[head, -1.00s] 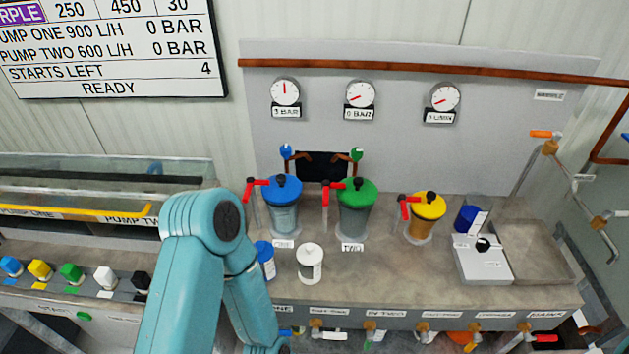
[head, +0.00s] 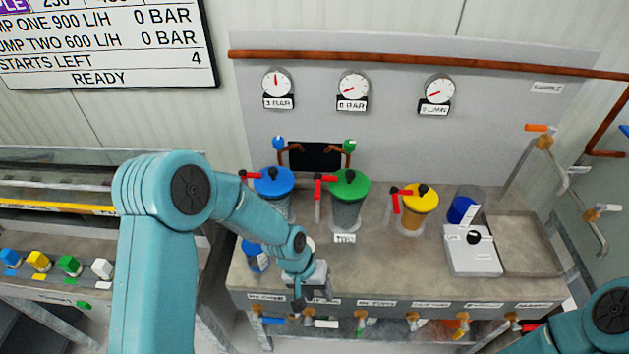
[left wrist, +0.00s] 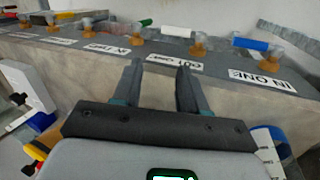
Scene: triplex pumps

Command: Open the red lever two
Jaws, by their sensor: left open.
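In the head view, a red lever (head: 319,187) stands at the left of the green-lidded canister (head: 348,198), whose plate reads TWO. Its grip points up and its bar reaches toward the lid. My left gripper (head: 304,297) is at the bench's front edge, below and left of that lever and well apart from it. In the left wrist view my left gripper (left wrist: 160,70) is open and empty, with its fingers over the front strip at the OUT ONE label (left wrist: 176,68). My right arm shows at the lower right; its gripper is out of view.
Other red levers stand by the blue-lidded canister (head: 273,180) and the yellow-lidded canister (head: 414,201). A blue-capped bottle (head: 254,257) is beside my left forearm. Several small valves, one with a blue handle (left wrist: 250,44), line the front edge.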

